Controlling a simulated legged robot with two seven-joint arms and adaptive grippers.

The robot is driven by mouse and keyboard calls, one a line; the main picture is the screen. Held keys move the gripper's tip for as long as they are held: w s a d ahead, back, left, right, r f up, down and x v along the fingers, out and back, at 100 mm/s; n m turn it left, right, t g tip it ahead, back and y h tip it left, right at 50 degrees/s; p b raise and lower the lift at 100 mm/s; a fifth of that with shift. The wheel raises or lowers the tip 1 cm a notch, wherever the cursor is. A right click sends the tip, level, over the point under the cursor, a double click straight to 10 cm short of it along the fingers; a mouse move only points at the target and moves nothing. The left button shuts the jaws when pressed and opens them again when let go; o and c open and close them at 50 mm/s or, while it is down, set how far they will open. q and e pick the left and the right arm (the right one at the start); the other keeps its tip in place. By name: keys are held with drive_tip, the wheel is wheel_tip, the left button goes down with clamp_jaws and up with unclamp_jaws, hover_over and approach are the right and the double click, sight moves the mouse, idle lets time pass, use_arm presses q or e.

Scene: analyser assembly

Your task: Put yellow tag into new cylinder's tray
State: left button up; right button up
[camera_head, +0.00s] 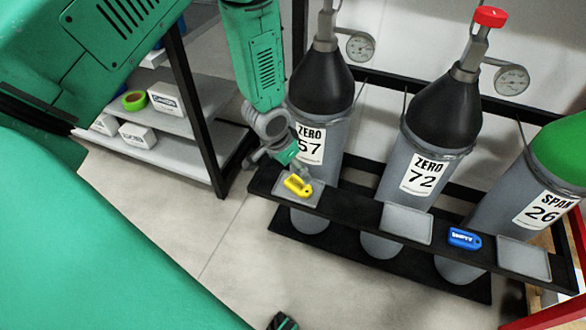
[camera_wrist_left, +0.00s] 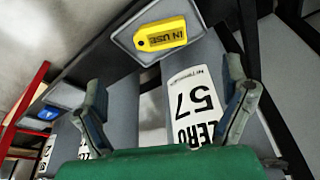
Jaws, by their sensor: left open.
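The yellow tag (camera_head: 298,186), marked "IN USE" in the left wrist view (camera_wrist_left: 162,34), lies in the grey tray (camera_head: 316,199) in front of the cylinder labelled ZERO 57 (camera_head: 333,128). My left gripper (camera_head: 280,163) is just above and behind this tray, close to the ZERO 57 cylinder. In the left wrist view its fingers (camera_wrist_left: 165,88) are spread with nothing between them, and the tag is beyond the tips. An empty grey tray (camera_head: 405,224) is in front of the ZERO 72 cylinder (camera_head: 440,125).
A blue tag (camera_head: 464,238) lies on the black rack rail between the middle tray and the right tray (camera_head: 524,259). The right tray fronts the SPAN 26 cylinder (camera_head: 530,195). Gauges and hoses stand behind. A shelf (camera_head: 190,160) with boxes is at left. The floor in front is clear.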

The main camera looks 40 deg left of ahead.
use_arm(q)
drive_tip(key=s+d+f+n+g, duration=0.1)
drive_tip(key=s+d+f, duration=0.15)
drive_tip(key=s, duration=0.55)
drive_tip(key=s+d+f+g, duration=0.1)
drive_tip(key=s+d+f, duration=0.15)
drive_tip(key=s, duration=1.65)
drive_tip(key=shift+g+y, duration=0.3)
drive_tip(key=shift+g, duration=0.1)
drive_tip(key=r+p, duration=0.5)
drive_tip(key=shift+w+a, duration=0.2)
drive_tip(key=shift+a, duration=0.2)
